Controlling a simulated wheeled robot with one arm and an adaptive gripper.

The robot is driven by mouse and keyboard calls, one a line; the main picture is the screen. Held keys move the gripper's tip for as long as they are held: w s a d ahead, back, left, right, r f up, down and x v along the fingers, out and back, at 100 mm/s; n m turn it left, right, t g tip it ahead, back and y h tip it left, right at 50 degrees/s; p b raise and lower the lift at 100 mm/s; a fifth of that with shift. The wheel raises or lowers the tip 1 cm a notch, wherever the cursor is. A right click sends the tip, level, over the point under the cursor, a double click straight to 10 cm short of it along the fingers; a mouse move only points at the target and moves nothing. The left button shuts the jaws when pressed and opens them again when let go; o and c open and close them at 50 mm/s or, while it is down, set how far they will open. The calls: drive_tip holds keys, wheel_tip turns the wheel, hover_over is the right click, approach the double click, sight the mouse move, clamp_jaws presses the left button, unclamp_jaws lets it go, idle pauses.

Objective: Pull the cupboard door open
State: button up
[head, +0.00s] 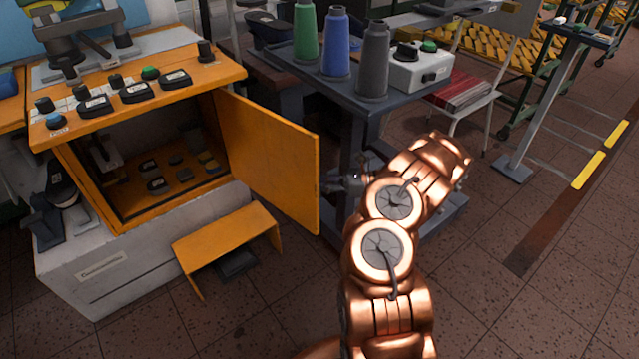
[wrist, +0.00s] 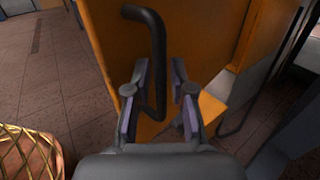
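The orange cupboard (head: 68,165) is at the left of the head view. Its orange door (head: 272,155) stands wide open, swung to the right, and the inside shows. My gripper (head: 345,183) is just right of the door's free edge, on its outer side, partly hidden by my copper arm. In the wrist view the door (wrist: 208,45) lies in front of my gripper (wrist: 158,100). A dark bent handle (wrist: 156,55) on the door runs down between the fingers. The fingers are apart, with a gap right of the handle; the handle is close to the left finger.
A dark table (head: 310,75) with thread cones stands behind the door and my arm. A small orange step (head: 225,235) is below the cupboard opening. Dark items lie inside the cupboard. The tiled floor (head: 540,300) at lower right is clear.

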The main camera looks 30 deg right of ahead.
drive_tip(key=v, duration=1.2)
idle(0.3)
idle(0.4)
